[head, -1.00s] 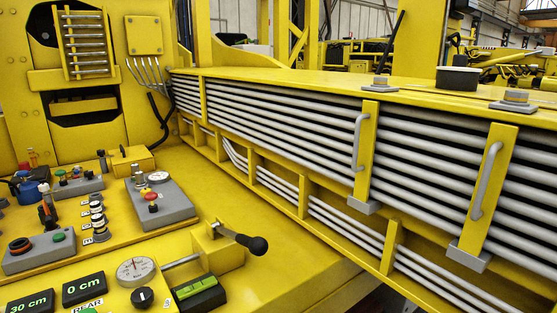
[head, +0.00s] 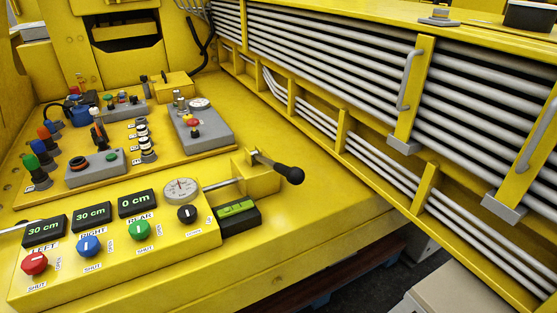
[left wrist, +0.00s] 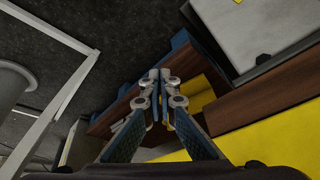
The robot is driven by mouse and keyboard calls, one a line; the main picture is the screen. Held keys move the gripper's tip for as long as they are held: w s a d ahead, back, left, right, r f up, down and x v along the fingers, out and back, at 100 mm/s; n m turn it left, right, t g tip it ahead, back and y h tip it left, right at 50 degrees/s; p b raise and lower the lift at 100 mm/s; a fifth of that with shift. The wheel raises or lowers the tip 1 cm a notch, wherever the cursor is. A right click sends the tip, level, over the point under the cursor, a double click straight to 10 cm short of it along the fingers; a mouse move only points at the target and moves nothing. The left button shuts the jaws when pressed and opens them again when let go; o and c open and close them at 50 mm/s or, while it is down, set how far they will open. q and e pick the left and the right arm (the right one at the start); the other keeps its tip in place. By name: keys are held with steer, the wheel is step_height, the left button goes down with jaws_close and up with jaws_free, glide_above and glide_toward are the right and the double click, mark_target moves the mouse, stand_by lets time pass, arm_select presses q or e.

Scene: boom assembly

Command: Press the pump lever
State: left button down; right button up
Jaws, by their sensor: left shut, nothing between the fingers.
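The pump lever (head: 278,168) is a short metal bar with a black knob (head: 289,174). It sticks out to the right from a yellow block (head: 250,178) at the right end of the control panel, beside a round gauge (head: 181,190). No gripper shows near it in the head view. My left gripper (left wrist: 160,75) shows in the left wrist view, shut and empty, with its fingertips together. Below its fingers are a dark floor, brown boards and yellow surfaces; the lever does not show there. My right gripper is not in view.
The panel carries red (head: 35,262), blue (head: 89,245) and green (head: 140,230) knobs and displays reading 30, 30 and 0 cm. A black-and-green level (head: 237,216) lies beside the lever block. A yellow boom with grey pipes (head: 320,75) runs along the right.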

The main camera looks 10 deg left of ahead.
arm_select(q)
steer(key=w+d+r+m+t+h, duration=0.1)
steer(key=w+r+h, duration=0.4)
steer(key=r, duration=1.4)
steer(key=w+d+r+m+t+h+p, duration=0.1)
steer(key=w+r+t+h, duration=0.3)
steer(key=w+r, duration=0.9)
steer(key=w+d+r+m+t+h+p, duration=0.1)
steer(key=w+r+h, duration=0.5)
steer(key=r, duration=1.9)
steer(key=w+d+m+t, duration=0.1)
steer(key=w+d, duration=0.1)
steer(key=w, duration=0.2)
steer(key=shift+d+m+t, duration=0.3)
steer(key=shift+d+t, duration=0.05)
steer(key=shift+t, duration=0.05)
steer(key=shift+d+r, duration=0.1)
steer(key=shift+r, duration=0.05)
